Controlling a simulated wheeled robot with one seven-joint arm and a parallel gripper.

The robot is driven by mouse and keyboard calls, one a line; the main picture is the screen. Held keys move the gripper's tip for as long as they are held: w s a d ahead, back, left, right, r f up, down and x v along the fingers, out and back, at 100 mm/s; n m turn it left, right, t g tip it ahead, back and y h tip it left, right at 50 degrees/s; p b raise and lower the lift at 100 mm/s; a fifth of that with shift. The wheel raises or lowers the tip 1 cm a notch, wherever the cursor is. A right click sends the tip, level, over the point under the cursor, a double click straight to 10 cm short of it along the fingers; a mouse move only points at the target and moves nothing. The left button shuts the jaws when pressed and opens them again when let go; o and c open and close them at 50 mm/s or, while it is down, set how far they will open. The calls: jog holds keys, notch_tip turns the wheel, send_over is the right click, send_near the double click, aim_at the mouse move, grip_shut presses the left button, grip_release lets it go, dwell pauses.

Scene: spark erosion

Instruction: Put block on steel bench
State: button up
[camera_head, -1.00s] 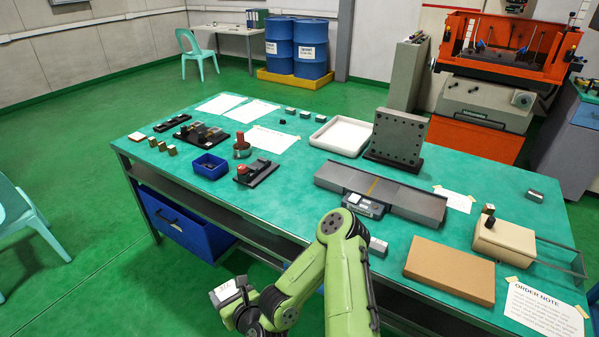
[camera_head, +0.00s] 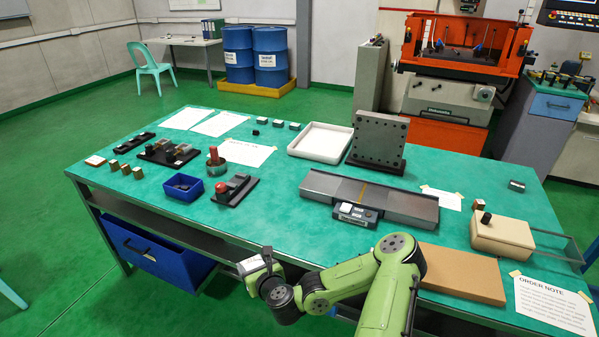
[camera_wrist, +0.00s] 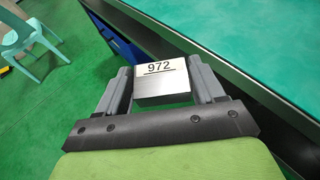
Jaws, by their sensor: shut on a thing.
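A grey metal block with a white label reading 972 (camera_wrist: 162,82) sits between the two fingers of my gripper (camera_wrist: 160,88) in the wrist view. My gripper is shut on it. In the head view the labelled block (camera_head: 250,265) is held by my gripper (camera_head: 256,268) beside the near edge of the big steel bench (camera_head: 235,228), which has a green top. The block appears to be off the bench's front side, over the gap before it. In the wrist view the bench edge (camera_wrist: 225,65) runs to the right of the block, apart from it.
On the bench are a grey bar device with a display (camera_head: 356,212), a brown board (camera_head: 460,272), a beige box (camera_head: 503,236), a blue bin (camera_head: 183,188), a white tray (camera_head: 320,140) and an upright drilled plate (camera_head: 378,140). Clear green top lies near the front middle.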

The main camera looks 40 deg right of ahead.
jog(key=shift+m+h, duration=0.7)
jog(key=shift+h, duration=0.2)
jog(key=s+d+r+b, duration=0.1)
jog(key=d, duration=0.4)
jog(key=s+d+r+b, duration=0.1)
jog(key=d, duration=0.4)
jog(key=s+d+b, duration=0.1)
jog(key=d, duration=0.4)
jog(key=shift+r, duration=0.4)
notch_tip(320, 180, up, 5)
jog(key=b, duration=0.3)
send_over(340, 250)
notch_tip(340, 250, down, 10)
jog(key=b, duration=0.5)
jog(key=shift+r, duration=0.4)
jog(key=o, duration=1.5)
jog(key=shift+g, duration=0.3)
